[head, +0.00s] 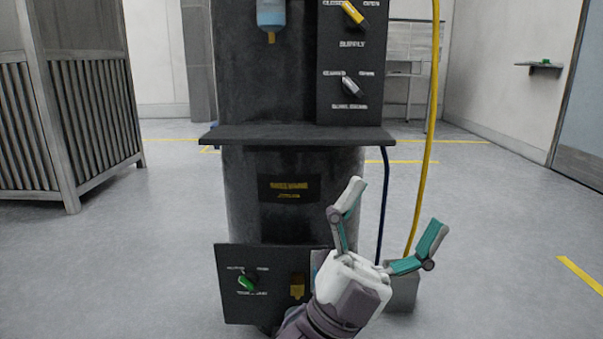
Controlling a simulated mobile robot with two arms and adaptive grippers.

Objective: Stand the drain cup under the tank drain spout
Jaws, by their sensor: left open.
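My left gripper (395,205) is open and empty, with its fingers spread and pointing up in front of the machine's lower right side. The tank (235,185) is a dark drum under a black shelf. On the low black panel (262,310) at its foot, a small brass fitting (297,287) looks like the drain spout. A green handle (247,284) sits left of it. My gripper's body hides the panel's right part. A pale bluish patch shows beside it, too covered to identify. I cannot make out the drain cup. My right gripper is not in view.
The black shelf (295,137) juts out above the tank. A yellow hose (425,150) and a dark blue hose (383,205) hang at the right, near a grey block (403,293). A slatted cabinet (75,110) stands left. Floor on both sides is clear.

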